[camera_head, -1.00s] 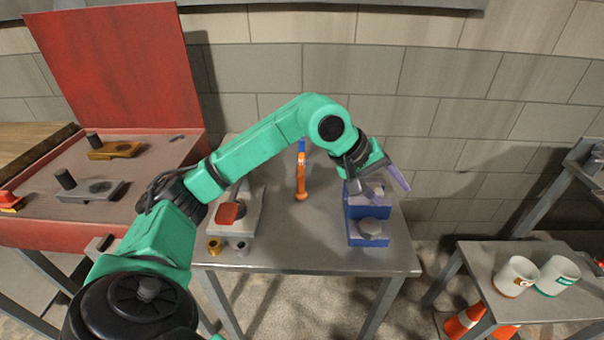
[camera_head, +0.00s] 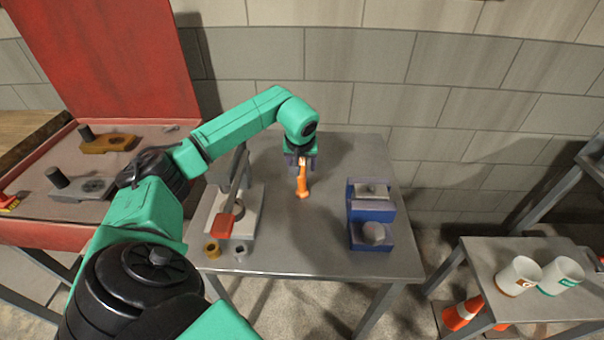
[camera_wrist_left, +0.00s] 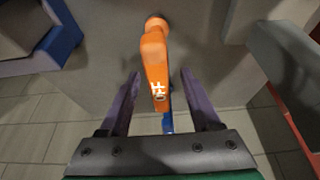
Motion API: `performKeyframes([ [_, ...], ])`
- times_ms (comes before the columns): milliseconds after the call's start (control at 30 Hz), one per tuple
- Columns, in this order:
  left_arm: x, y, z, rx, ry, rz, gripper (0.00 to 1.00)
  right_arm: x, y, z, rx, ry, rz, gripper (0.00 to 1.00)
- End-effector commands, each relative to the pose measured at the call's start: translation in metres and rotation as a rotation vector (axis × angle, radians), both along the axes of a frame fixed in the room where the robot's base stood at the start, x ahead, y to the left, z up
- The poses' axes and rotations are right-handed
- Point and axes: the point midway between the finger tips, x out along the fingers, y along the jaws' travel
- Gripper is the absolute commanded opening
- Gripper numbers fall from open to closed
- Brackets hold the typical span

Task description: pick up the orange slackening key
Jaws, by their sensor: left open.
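The orange slackening key (camera_head: 302,181) stands or lies on the middle table, near its centre. In the left wrist view the key (camera_wrist_left: 155,62) shows as an orange handle with white marks, with a blue part at its lower end. My left gripper (camera_head: 301,161) is at the far end of the key. In the left wrist view the open purple fingers of my left gripper (camera_wrist_left: 160,95) are on either side of the key, with a gap on both sides. My right gripper is not in view.
A blue block with grey knobs (camera_head: 371,228) stands right of the key. A grey fixture with a red-ended lever (camera_head: 226,226) stands left of it. The table (camera_head: 300,245) is bare in front. Two mugs (camera_head: 540,275) are on the right-hand table.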

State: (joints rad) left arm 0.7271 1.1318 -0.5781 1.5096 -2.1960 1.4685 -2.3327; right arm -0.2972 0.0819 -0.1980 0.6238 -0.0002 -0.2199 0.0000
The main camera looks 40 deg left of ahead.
Motion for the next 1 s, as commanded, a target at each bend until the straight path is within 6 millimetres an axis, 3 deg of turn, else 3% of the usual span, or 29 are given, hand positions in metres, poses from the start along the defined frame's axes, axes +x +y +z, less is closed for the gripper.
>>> performKeyframes([
  [267, 0.004, 0.002, -0.011, -0.001, -0.001, 0.001, 0.64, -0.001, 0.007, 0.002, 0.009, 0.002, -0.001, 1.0],
  [433, 0.003, 0.002, -0.011, -0.001, -0.001, 0.001, 0.03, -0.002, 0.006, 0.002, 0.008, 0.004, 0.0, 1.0],
  [467, 0.004, 0.002, -0.011, -0.001, -0.001, 0.001, 0.0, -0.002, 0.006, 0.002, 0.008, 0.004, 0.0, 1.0],
  [833, 0.005, 0.002, -0.006, -0.001, -0.006, 0.0, 0.0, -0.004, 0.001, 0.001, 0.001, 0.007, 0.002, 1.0],
  [1000, 0.005, 0.003, 0.013, 0.0, -0.01, 0.001, 0.0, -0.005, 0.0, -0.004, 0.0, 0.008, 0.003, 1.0],
])
